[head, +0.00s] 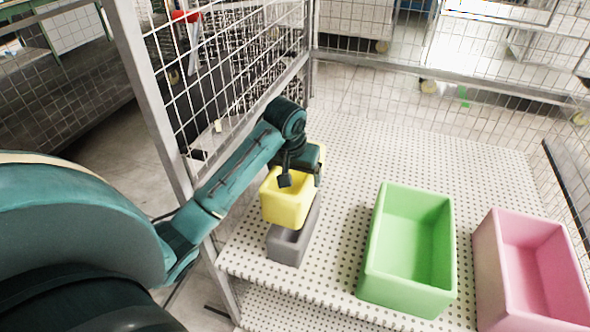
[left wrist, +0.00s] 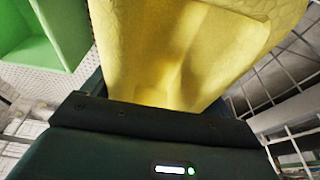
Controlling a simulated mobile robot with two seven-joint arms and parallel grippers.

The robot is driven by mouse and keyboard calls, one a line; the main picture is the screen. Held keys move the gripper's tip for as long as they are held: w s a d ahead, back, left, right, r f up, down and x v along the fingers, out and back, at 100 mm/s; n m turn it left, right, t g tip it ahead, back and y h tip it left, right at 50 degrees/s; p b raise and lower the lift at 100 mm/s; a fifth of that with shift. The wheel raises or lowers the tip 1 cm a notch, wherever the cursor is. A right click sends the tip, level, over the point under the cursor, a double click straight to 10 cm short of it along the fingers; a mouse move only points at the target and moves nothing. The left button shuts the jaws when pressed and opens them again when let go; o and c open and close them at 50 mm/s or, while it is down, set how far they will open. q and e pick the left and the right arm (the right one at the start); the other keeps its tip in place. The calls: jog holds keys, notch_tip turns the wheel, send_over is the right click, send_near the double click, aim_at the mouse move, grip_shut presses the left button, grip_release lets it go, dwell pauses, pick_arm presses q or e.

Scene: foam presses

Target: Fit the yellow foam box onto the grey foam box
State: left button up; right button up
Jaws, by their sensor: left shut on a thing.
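The yellow foam box (head: 287,206) is held by my left gripper (head: 288,180), which is shut on its upper wall. The yellow box fills much of the left wrist view (left wrist: 180,50). The grey foam box (head: 288,247) stands on the perforated shelf, under and slightly in front of the yellow box in the head view. The yellow box covers much of the grey box's opening, and I cannot tell whether the two touch. My right gripper does not show in either view.
A green foam box (head: 380,277) stands open to the right on the perforated shelf (head: 350,150); it also shows in the left wrist view (left wrist: 40,40). A pink foam box (head: 490,272) stands farther right. Wire mesh walls (head: 232,75) border the shelf at left and back. The shelf's back middle is clear.

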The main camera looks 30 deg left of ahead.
aim_at(295, 190)
pick_arm(q)
jog(key=shift+f+b, duration=0.4)
jog(key=shift+f, duration=3.3)
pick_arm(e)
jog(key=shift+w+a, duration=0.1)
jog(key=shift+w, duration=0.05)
pick_arm(q)
jog(key=o, duration=0.8)
